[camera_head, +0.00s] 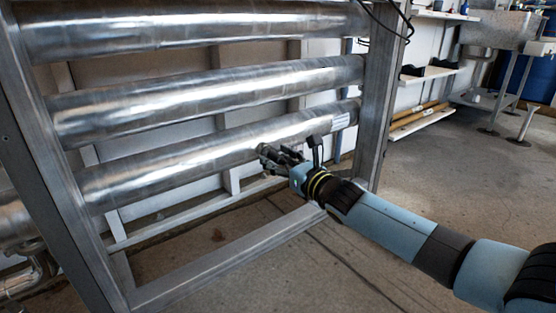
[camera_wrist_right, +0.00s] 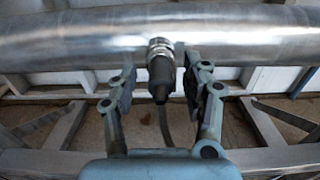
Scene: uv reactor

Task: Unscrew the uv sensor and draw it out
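The uv sensor (camera_wrist_right: 160,70) is a dark cylindrical body with a ribbed metal collar, set on the lowest steel pipe. A dark cable hangs from its near end in the right wrist view. My right gripper (camera_wrist_right: 157,78) is open, with one finger on each side of the sensor and a visible gap on both sides. In the head view my right gripper (camera_head: 277,158) is at the lowest pipe (camera_head: 170,165), and I cannot make out the sensor apart from the fingers there. My left gripper is not in view.
A steel frame with an upright post (camera_head: 379,100) to the right and a lower beam (camera_head: 230,262) surrounds several horizontal pipes. A white shelf (camera_head: 430,74) and a steel bench (camera_head: 497,30) stand behind. The concrete floor (camera_head: 460,170) at the right is clear.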

